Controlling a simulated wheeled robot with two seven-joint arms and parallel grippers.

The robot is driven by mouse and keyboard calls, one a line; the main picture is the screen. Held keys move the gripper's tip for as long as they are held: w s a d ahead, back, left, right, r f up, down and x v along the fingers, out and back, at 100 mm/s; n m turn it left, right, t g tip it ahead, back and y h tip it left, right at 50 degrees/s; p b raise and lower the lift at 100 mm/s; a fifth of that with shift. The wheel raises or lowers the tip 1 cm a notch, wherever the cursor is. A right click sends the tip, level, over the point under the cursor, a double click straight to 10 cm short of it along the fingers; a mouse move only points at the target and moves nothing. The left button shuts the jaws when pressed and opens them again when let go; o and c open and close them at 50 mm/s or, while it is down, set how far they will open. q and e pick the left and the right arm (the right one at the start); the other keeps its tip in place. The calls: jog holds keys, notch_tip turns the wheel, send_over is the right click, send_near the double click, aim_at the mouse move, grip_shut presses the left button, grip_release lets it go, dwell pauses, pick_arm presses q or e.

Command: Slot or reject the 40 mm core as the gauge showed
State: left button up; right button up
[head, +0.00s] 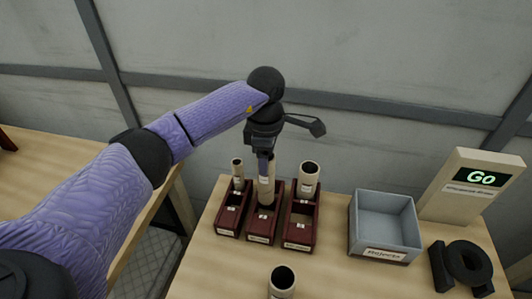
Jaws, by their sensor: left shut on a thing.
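My left gripper (265,168) points down and is shut on a pale cardboard core (267,192), which stands upright at the back of the middle dark red rack (262,228). I cannot tell whether its lower end is seated there or held just above. A narrower core (238,174) stands in the left rack (230,216) and a wider core (308,178) in the right rack (300,232). The gauge display (482,177) reads "Go". The grey-blue Rejects bin (384,253) looks empty. My right gripper is out of view.
Another upright core (282,284) stands at the table's front, cut off by the picture edge. A black ring-shaped fixture (468,262) lies at the right below the display. The wooden table (335,270) is clear between the racks and bin.

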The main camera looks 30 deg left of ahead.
aim_at(266, 181)
pick_arm(q)
notch_tip(266, 181, down, 5)
jog(key=b, duration=0.2)
jog(key=shift+r+b, duration=0.2)
jog(key=shift+b, duration=0.2)
jog(key=shift+f+b, duration=1.1)
jog(key=shift+f, duration=0.45)
jog(key=o, duration=1)
jog(key=shift+r, duration=0.1)
